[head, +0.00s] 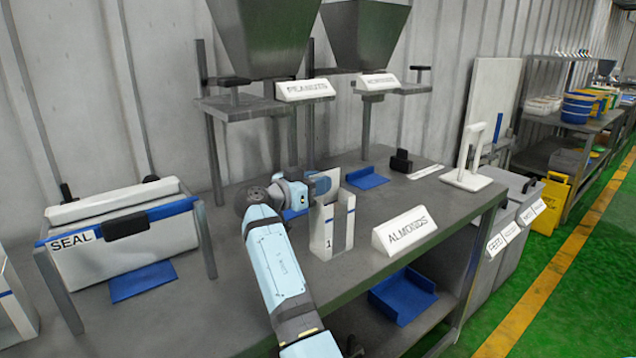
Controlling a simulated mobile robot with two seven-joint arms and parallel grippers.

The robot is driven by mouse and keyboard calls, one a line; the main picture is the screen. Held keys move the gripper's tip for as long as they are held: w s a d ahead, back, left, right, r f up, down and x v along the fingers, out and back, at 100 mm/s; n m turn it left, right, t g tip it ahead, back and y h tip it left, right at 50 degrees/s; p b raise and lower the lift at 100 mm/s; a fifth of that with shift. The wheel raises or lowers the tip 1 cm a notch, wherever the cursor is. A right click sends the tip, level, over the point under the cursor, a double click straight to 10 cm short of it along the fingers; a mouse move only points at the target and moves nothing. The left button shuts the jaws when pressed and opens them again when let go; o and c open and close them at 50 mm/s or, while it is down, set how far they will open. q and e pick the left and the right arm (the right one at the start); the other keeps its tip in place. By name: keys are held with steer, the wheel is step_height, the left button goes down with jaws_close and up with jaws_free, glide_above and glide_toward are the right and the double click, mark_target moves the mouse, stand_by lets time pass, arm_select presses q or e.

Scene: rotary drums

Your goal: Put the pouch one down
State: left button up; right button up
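Pouch one (321,243) is a tall white open-topped box with a blue band and a "1" low on its front. It stands upright over the grey bench, and I cannot tell whether its base touches the top. My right arm comes in from the bottom and bends at the wrist just left of the pouch. My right gripper (322,184) is at the pouch's upper left edge. Its fingertips are hidden, so I cannot tell whether it grips the pouch. My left gripper is not in view.
An "ALMONDS" sign (404,231) stands just right of the pouch. A white SEAL machine (150,237) is at left, and two hoppers (268,35) stand behind. A white stand (468,165) is at the bench's right end. Bench between sign and stand is clear.

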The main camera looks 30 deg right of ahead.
steer(key=s+a, duration=0.1)
steer(key=a, duration=1.1)
steer(key=shift+f, duration=0.1)
